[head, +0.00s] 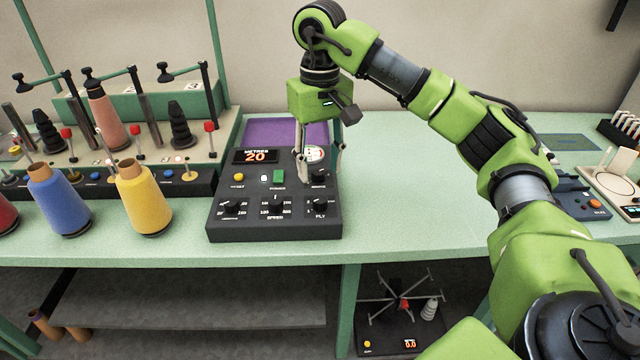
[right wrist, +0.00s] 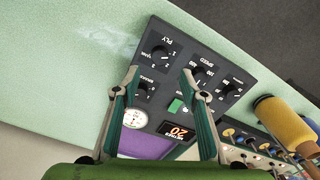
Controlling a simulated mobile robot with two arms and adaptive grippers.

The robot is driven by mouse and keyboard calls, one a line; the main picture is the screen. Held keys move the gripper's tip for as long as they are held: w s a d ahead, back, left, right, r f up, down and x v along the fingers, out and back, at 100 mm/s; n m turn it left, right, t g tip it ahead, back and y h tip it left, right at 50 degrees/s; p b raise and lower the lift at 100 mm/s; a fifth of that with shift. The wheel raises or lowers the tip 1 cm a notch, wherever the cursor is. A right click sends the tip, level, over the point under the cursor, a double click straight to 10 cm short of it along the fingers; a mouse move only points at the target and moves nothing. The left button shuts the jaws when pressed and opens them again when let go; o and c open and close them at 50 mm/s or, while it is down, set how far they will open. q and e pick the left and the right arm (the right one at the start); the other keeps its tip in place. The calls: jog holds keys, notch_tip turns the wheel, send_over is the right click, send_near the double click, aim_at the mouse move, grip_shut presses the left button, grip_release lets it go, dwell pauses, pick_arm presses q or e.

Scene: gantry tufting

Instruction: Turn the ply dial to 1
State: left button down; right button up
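The ply dial (head: 320,204) is a black knob at the front right of the dark control box (head: 270,228). It also shows in the right wrist view (right wrist: 160,52), with the word PLY beside it. The number it points to is too small to read surely. My right gripper (head: 320,172) points down over the right side of the box, behind the ply dial. In the right wrist view its two fingers (right wrist: 160,76) are spread apart with nothing between the tips, and the ply dial lies just beyond them. My left gripper is not in view.
The box also carries a speed dial (head: 275,205), a left dial (head: 233,206), another knob (head: 318,175), a green button (head: 278,176) and a display (head: 255,156) reading 20. Yellow (head: 143,198) and blue (head: 57,200) cones stand left. The bench (head: 420,215) right of the box is clear.

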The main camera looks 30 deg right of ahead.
jog(key=shift+r, duration=2)
